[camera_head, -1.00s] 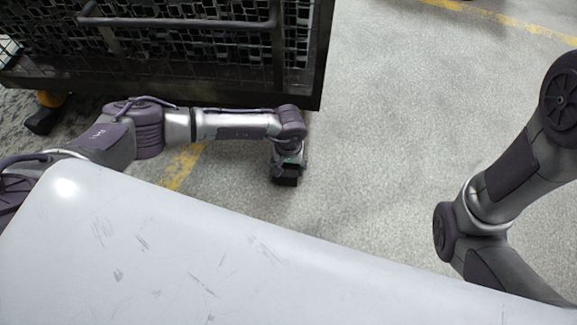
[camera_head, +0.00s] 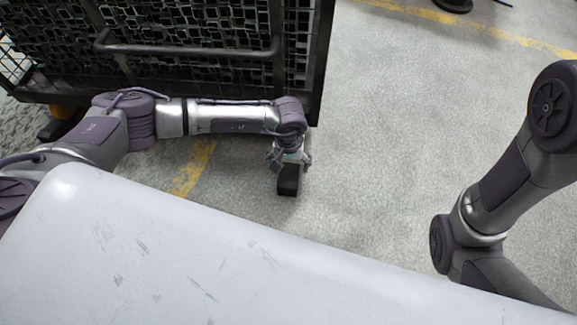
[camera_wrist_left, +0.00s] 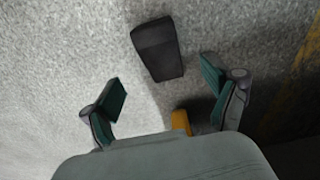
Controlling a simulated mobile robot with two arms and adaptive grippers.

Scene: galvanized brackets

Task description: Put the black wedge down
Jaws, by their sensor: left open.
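The black wedge (camera_wrist_left: 157,49) shows in the left wrist view as a dark block lying ahead of the fingertips, against the grey floor. In the head view the black wedge (camera_head: 288,181) is just below my left gripper (camera_head: 289,160). My left gripper also shows in the left wrist view (camera_wrist_left: 163,88), its two green-padded fingers spread wide with nothing between the tips. The wedge is apart from both fingers there. Whether it rests fully on the floor is hard to tell. My right arm is at the right of the head view, its gripper out of view.
A dark wire-mesh cart (camera_head: 200,50) with a handle bar stands behind my left arm. An orange piece (camera_wrist_left: 181,122) is near the gripper's base in the wrist view. Grey floor (camera_head: 400,130) is clear between my arms. Yellow lines mark the floor.

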